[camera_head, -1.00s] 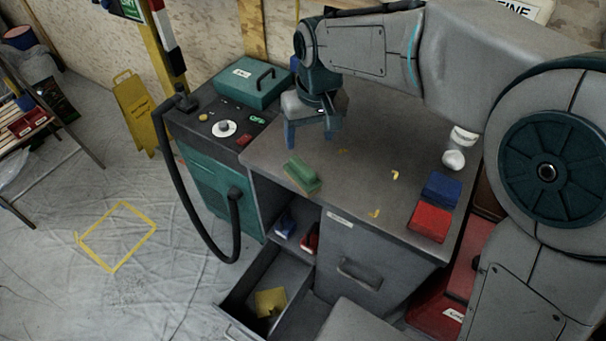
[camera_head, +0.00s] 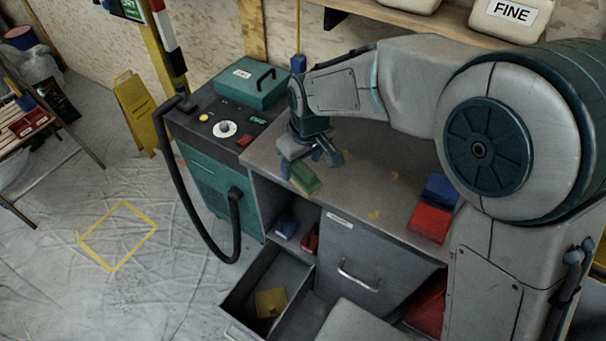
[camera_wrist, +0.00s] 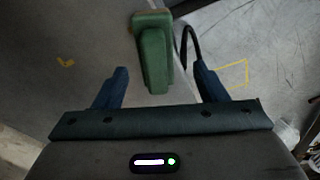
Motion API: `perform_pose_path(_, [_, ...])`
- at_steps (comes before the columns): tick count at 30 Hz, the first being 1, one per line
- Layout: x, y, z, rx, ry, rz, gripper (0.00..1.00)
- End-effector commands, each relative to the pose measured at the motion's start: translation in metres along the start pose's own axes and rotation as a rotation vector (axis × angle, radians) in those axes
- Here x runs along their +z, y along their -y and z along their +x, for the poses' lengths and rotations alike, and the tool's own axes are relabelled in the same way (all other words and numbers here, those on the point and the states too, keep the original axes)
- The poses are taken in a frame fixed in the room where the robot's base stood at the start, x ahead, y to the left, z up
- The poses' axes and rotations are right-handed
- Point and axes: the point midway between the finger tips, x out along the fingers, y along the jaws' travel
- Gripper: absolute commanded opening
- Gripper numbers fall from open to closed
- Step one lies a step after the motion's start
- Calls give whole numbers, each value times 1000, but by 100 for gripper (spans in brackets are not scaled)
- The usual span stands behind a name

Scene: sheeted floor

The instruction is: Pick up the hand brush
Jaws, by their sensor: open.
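The hand brush (camera_head: 306,180) is a green block with a tan strip along one side. It lies near the front left edge of the grey worktop (camera_head: 366,185). In the wrist view the green brush (camera_wrist: 153,58) shows ahead of and between the two blue fingers, its tan part at the far end. My gripper (camera_head: 303,164) is open, low over the worktop right at the brush, and hides part of it in the head view. In the wrist view my gripper (camera_wrist: 162,78) has a gap on both sides of the brush.
A blue block (camera_head: 441,189) and a red block (camera_head: 430,223) lie at the worktop's right. A teal machine (camera_head: 215,180) with a black hose stands at the left. Below, an open drawer (camera_head: 237,297) holds a yellow item (camera_head: 270,302).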

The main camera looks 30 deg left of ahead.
Motion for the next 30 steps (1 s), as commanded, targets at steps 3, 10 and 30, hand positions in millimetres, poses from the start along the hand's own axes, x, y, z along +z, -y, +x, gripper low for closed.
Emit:
perform_pose_path(3, [1,-3,16,-1,5,1,65])
perform_pose_path(10, [1,-4,44,-1,3,0,65])
perform_pose_path(30, [1,-5,47,0,0,1,15])
